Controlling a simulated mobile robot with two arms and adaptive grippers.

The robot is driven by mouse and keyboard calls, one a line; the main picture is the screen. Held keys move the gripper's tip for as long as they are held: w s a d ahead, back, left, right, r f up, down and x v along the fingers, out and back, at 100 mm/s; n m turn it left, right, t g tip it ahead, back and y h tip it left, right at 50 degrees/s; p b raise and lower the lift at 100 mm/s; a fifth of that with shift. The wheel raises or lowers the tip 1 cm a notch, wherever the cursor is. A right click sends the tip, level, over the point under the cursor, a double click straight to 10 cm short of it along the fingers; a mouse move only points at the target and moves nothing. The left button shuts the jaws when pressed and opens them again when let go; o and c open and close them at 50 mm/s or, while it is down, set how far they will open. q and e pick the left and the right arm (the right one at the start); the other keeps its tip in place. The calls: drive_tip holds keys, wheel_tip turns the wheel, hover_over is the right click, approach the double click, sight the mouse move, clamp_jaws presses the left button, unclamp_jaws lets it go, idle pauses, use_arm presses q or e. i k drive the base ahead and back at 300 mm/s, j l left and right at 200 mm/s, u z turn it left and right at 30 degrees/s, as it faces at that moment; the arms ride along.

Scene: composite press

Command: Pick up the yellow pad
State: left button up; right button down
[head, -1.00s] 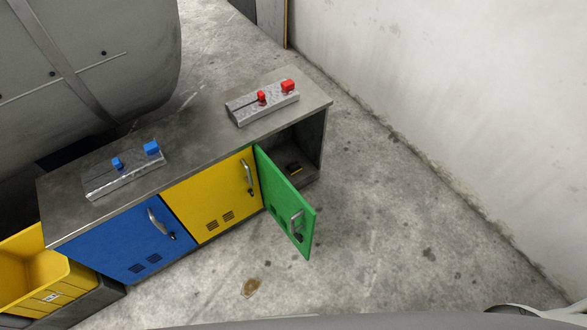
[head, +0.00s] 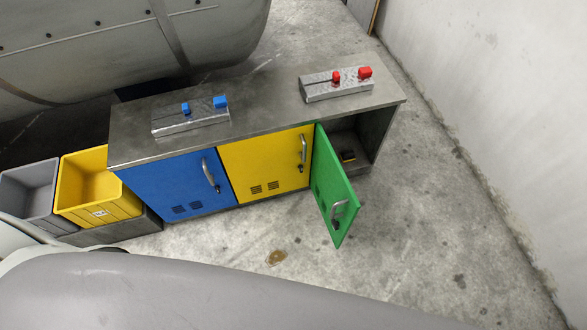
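A small dark item with a yellowish part (head: 348,156) lies on the floor of the open cabinet compartment at the right end of the workbench. It may be the yellow pad, but it is too small and shaded to tell. The green door (head: 330,190) of that compartment stands open, swung out toward me. The blue door (head: 175,185) and yellow door (head: 265,165) are shut. Neither of my grippers is in view.
On the steel bench top (head: 262,112) sit a metal block with blue knobs (head: 190,122) and one with red knobs (head: 336,84). A yellow bin (head: 98,189) and a grey bin (head: 30,195) stand left. The concrete floor right of the bench is free, up to a white wall (head: 510,110).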

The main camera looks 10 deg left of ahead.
sight(347, 157)
drive_tip(key=i+l+u, duration=0.1)
drive_tip(key=l, duration=0.2)
drive_tip(key=i+l+u, duration=0.2)
drive_tip(key=l, duration=0.4)
drive_tip(key=i+l+u, duration=0.15)
drive_tip(key=i+l, duration=0.1)
drive_tip(key=l, duration=0.05)
